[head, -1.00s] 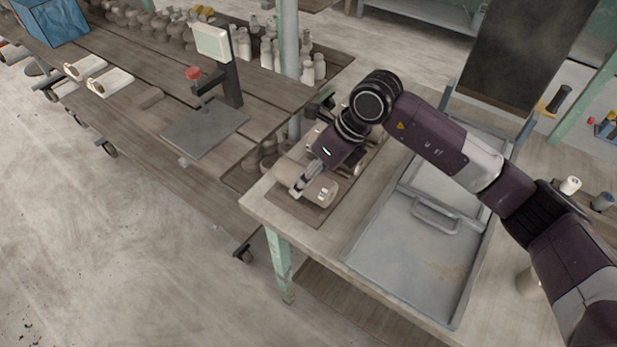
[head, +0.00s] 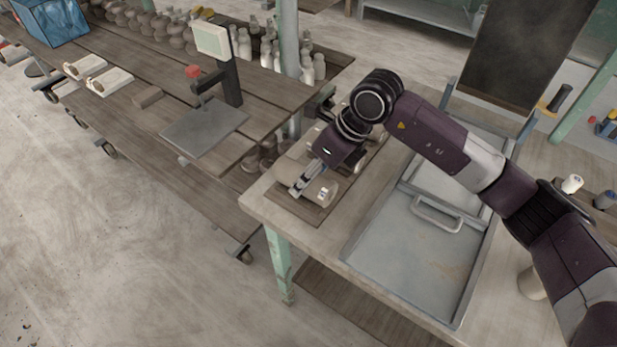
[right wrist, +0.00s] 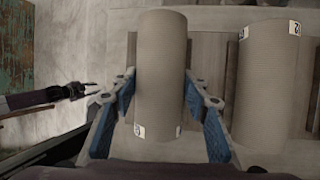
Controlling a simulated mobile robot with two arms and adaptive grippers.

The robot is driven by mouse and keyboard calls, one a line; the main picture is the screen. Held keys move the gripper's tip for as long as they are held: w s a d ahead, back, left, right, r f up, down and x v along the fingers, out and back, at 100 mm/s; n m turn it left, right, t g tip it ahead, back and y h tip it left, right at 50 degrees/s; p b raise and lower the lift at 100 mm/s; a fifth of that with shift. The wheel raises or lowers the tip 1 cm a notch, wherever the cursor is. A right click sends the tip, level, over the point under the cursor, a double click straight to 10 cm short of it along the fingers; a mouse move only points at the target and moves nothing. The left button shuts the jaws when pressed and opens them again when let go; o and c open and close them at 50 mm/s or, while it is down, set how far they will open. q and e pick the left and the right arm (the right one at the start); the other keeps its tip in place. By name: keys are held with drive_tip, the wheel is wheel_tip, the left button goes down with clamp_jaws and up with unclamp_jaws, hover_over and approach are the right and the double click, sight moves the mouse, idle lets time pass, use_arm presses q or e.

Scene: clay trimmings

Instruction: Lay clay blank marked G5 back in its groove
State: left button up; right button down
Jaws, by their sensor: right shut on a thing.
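A grey-brown clay blank (right wrist: 161,70), a smooth cylinder with small white labels at its near end, lies between the fingers of my right gripper (right wrist: 158,92). The fingers' blue pads press on both its sides. The label print is too small to read surely. In the head view the right gripper (head: 303,181) is low over the wooden board (head: 309,212), with the labelled end of the blank (head: 325,193) showing. I cannot tell whether the blank touches its groove. My left gripper (right wrist: 88,91) shows small at the left of the right wrist view, its fingers apart and empty.
A second labelled blank (right wrist: 268,80) lies parallel on the right, with a gap between. A grey metal tray (head: 415,255) with a handle is right of the board on the table. A bench with a scale plate (head: 205,128) stands to the left, across a narrow gap.

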drive_tip(key=c, duration=1.4)
unclamp_jaws()
drive_tip(key=shift+s+d+f, duration=0.1)
drive_tip(key=shift+s+f, duration=0.05)
drive_tip(key=shift+f, duration=0.2)
drive_tip(key=o, duration=0.4)
drive_tip(key=shift+c, duration=0.2)
drive_tip(key=v, duration=1.2)
drive_tip(key=shift+w, duration=0.25)
